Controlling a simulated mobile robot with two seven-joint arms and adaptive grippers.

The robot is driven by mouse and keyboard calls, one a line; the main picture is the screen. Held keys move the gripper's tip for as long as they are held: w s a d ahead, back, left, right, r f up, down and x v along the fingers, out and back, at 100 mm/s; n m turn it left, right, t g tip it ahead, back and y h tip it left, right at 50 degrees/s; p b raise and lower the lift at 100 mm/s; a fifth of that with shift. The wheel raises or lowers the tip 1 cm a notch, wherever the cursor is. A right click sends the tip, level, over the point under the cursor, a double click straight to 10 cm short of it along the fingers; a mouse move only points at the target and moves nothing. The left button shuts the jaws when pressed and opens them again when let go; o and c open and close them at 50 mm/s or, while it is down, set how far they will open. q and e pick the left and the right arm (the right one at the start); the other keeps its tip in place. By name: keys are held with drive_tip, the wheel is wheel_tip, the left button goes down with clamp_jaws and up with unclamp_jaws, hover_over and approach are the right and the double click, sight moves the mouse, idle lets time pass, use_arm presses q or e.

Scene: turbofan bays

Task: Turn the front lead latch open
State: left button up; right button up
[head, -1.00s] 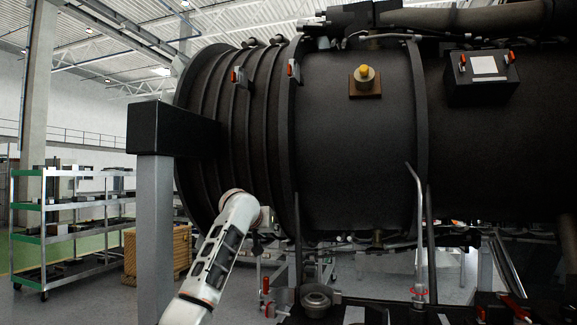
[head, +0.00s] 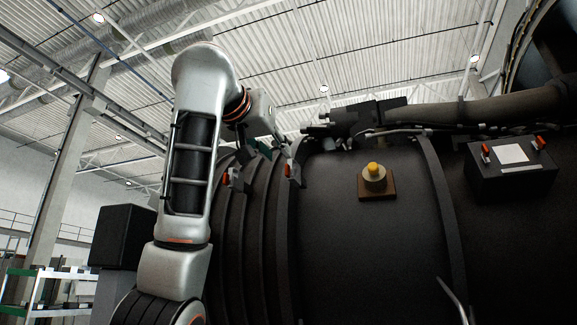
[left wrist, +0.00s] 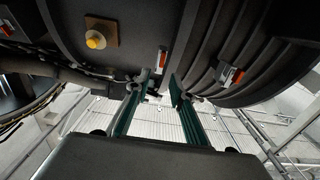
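Two small orange-red latches sit on the dark engine casing: one on the left ribbed part (head: 231,176) and one on the band to its right (head: 291,169). In the left wrist view they also show, the band latch (left wrist: 161,58) and the rib latch (left wrist: 230,74). I cannot tell which is the front lead latch. My left gripper (head: 265,147) is raised at the casing's upper left, above and between these latches. In the left wrist view its green fingers (left wrist: 160,95) are apart with nothing between them. The band latch appears just beyond the gap. My right gripper is out of view.
A yellow knob (head: 375,171) on a brown plate sits mid-casing. A black box (head: 510,170) with two more red latches is at right. A thick pipe (head: 480,110) runs along the top. A black block (head: 122,236) stands left, with a green-edged rack (head: 45,290) beyond.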

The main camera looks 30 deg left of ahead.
sight(286, 164)
use_arm(q)
drive_tip(key=p+x, duration=0.2)
drive_tip(key=x, duration=0.4)
drive_tip(key=shift+a, duration=0.15)
drive_tip(key=shift+w+a+f+p, duration=0.1)
drive_tip(key=shift+w+a+p, duration=0.05)
drive_tip(key=shift+w+p, duration=0.2)
clamp_jaws()
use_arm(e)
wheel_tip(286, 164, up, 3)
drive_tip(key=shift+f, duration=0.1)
